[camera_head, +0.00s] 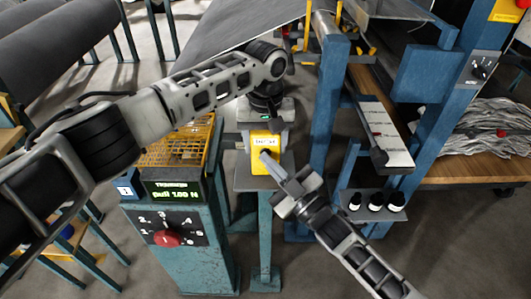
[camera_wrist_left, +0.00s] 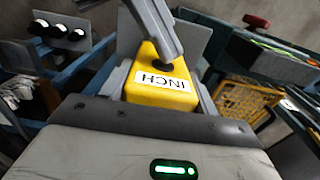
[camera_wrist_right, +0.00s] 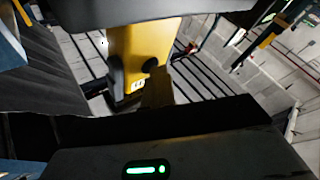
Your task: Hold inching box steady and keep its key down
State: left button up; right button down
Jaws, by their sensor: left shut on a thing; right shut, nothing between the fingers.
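The yellow inching box (camera_head: 258,164) with its white INCH label stands upright at the centre of the head view, over a small grey stand (camera_head: 245,180). My left gripper (camera_head: 264,132) comes from above and is shut on the box; in the left wrist view the grey fingers flank the box (camera_wrist_left: 150,92). The black key (camera_wrist_left: 163,67) shows beside the label. My right gripper (camera_head: 267,160) is shut and empty, with its fingertips at the key, apparently touching it; how far the key is pressed is hidden. The right wrist view shows the box (camera_wrist_right: 140,45) close ahead.
Blue frame posts (camera_head: 328,130) and a shelf with several black knobs (camera_head: 375,203) are close on the right.

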dwell(0.7)
jog(key=shift+s, duration=0.95)
jog(key=s, duration=0.5)
pick_arm(q)
jog(key=o, duration=1.3)
jog(key=shift+c, duration=0.2)
